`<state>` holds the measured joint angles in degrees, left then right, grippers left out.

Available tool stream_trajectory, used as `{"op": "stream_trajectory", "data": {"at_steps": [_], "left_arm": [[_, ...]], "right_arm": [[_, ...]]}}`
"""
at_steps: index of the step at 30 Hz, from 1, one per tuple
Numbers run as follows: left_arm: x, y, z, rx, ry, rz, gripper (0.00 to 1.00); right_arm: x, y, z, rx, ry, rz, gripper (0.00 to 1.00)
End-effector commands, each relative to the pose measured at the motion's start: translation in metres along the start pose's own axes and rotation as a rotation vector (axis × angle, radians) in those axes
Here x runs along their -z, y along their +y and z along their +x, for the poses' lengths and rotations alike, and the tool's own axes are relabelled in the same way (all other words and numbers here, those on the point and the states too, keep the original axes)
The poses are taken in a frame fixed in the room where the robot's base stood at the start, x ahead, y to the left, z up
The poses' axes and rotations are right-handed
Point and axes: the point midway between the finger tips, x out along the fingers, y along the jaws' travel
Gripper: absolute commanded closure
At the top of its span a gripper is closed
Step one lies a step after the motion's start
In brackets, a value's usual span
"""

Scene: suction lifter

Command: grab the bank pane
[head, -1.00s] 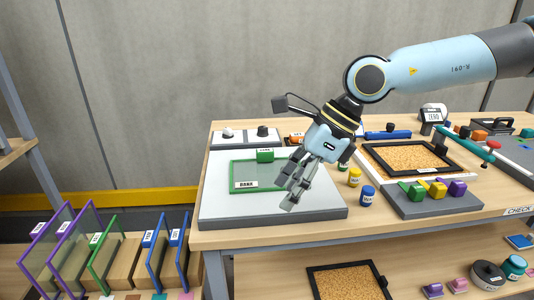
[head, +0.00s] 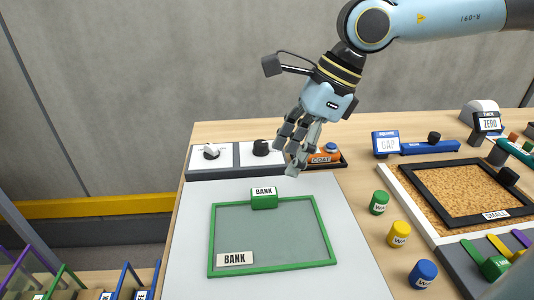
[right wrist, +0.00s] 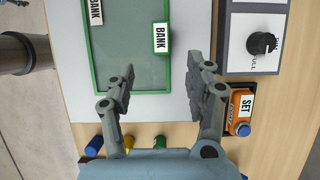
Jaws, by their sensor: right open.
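The bank pane is a clear pane in a green frame (head: 272,268) lying flat on a pale grey board (head: 345,230). It has a "BANK" label at its near left corner and a green block (head: 264,200) labelled "BANK" on its far edge. My right gripper (head: 297,160) is open and empty, above the board's far edge, beyond and right of the green block. My left gripper is not in view.
Coloured panes (head: 60,285) stand low at left.

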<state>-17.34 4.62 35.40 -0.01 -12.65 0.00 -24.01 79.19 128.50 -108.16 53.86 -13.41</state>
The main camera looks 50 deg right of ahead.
Motion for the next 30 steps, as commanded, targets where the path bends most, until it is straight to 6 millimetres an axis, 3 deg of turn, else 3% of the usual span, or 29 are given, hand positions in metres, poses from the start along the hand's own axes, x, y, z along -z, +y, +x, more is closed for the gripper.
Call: {"op": "stream_trajectory", "data": {"at_steps": [1,3,7,17,30], "left_arm": [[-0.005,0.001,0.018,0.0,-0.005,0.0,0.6],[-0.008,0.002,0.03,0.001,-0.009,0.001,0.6],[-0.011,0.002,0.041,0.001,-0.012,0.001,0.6],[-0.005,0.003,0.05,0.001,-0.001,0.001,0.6],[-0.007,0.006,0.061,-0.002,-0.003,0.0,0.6]], "right_arm": [[0.002,0.0,0.015,0.0,-0.007,0.001,0.46],[0.002,0.0,0.023,-0.001,-0.007,0.0,0.46],[0.001,0.0,0.036,0.0,-0.008,0.003,0.46],[-0.002,-0.001,0.049,-0.001,-0.005,0.002,0.46],[-0.006,-0.003,0.092,-0.003,-0.004,0.003,0.46]]}}
